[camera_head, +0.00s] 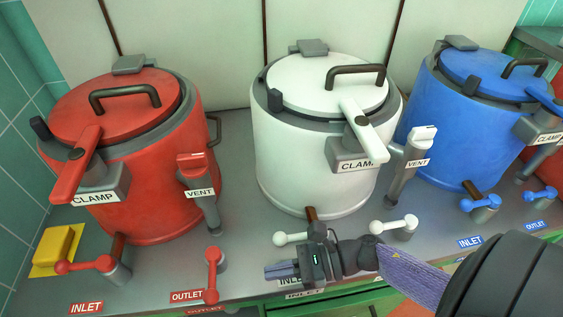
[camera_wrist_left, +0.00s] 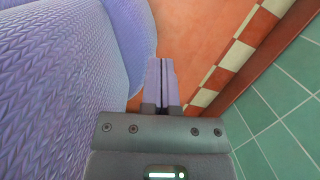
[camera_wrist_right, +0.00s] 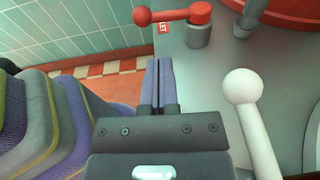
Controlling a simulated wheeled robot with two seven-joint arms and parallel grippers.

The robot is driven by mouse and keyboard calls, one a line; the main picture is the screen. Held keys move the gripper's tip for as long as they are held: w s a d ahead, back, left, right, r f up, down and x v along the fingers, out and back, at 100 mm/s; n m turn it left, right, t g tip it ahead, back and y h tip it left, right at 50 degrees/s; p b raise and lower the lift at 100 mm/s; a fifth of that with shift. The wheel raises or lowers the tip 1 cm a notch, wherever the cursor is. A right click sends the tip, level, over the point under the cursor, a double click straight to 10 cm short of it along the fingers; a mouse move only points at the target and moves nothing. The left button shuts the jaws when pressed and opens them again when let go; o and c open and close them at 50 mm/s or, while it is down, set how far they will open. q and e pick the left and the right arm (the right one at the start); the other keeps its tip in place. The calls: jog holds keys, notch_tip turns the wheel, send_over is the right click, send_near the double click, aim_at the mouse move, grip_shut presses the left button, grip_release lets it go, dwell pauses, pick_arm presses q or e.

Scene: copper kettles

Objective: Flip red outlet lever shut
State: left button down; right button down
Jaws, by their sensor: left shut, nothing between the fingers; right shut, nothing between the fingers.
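The red outlet lever (camera_head: 212,272) stands on the counter in front of the red kettle (camera_head: 150,180). Its arm points toward the counter's front edge, with the ball end near the OUTLET label (camera_head: 188,296). In the right wrist view the lever (camera_wrist_right: 172,16) is at the top, beyond the fingertips. My right gripper (camera_head: 268,271) is shut and empty. It points left, to the right of the lever and apart from it. My left gripper (camera_wrist_left: 161,65) is shut and empty over the floor, outside the head view.
The red inlet lever (camera_head: 88,265) and a yellow block (camera_head: 57,246) are at the left. The white inlet lever (camera_head: 290,238) is close to my right gripper; its ball (camera_wrist_right: 242,86) shows in the right wrist view. White (camera_head: 315,170) and blue (camera_head: 455,130) kettles stand behind.

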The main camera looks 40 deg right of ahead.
aim_at(212, 274)
jog(key=b+x, duration=0.1)
jog(key=x, duration=0.7)
jog(key=shift+w+a+f, duration=0.15)
jog(key=shift+a, duration=0.15)
jog(key=shift+w+a, duration=0.1)
jog(key=shift+a, duration=0.05)
